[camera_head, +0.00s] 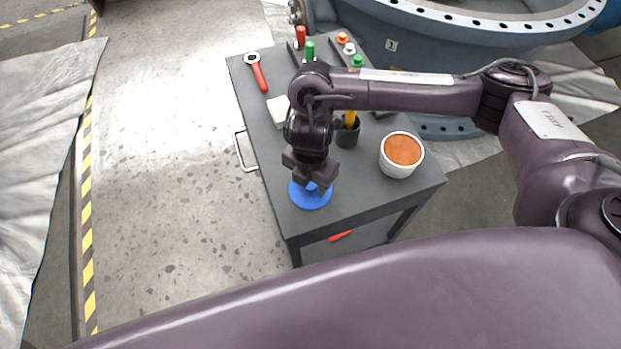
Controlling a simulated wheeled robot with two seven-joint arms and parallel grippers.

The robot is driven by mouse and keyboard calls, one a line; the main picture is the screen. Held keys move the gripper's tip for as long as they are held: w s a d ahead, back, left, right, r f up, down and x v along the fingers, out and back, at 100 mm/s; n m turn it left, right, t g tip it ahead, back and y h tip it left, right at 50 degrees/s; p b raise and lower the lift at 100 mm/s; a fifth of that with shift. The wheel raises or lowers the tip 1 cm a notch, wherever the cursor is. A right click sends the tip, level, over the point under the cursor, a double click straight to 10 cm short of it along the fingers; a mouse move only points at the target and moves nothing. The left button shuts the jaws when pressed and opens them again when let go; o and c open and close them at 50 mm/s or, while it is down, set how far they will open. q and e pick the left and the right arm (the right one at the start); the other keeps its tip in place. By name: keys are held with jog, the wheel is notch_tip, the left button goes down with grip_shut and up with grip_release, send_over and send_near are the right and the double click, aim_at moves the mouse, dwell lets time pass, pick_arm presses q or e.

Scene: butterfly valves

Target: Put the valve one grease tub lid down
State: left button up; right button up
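The blue lid (310,200) lies flat, or nearly so, at the front left of the grey cart top. My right gripper (314,184) points down right over its middle, with the fingertips at the lid's small raised knob. The fingers hide part of the knob, so I cannot tell whether they are closed on it. The white grease tub (399,170) stands open to the right, with orange grease (402,149) showing inside. The lid is apart from the tub. My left gripper is not in view.
The grey cart (345,205) also carries a red wrench (259,76), a white block (278,111), a dark cup (347,135) with something yellow in it, and several red, green and orange-topped items at the back. A large blue-grey valve flange (455,25) stands behind. Cart top between lid and tub is clear.

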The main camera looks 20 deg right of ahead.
aim_at(310, 184)
jog(key=shift+r, duration=0.1)
jog(key=shift+r, duration=0.25)
notch_tip(310, 184, up, 3)
jog(key=shift+w+f+p, duration=0.1)
jog(key=shift+f+p, duration=0.05)
jog(key=shift+p, duration=0.65)
pick_arm(q)
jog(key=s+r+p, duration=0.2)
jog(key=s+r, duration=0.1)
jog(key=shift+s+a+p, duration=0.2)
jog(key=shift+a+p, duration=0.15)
jog(key=shift+p, duration=0.05)
pick_arm(e)
notch_tip(310, 184, up, 9)
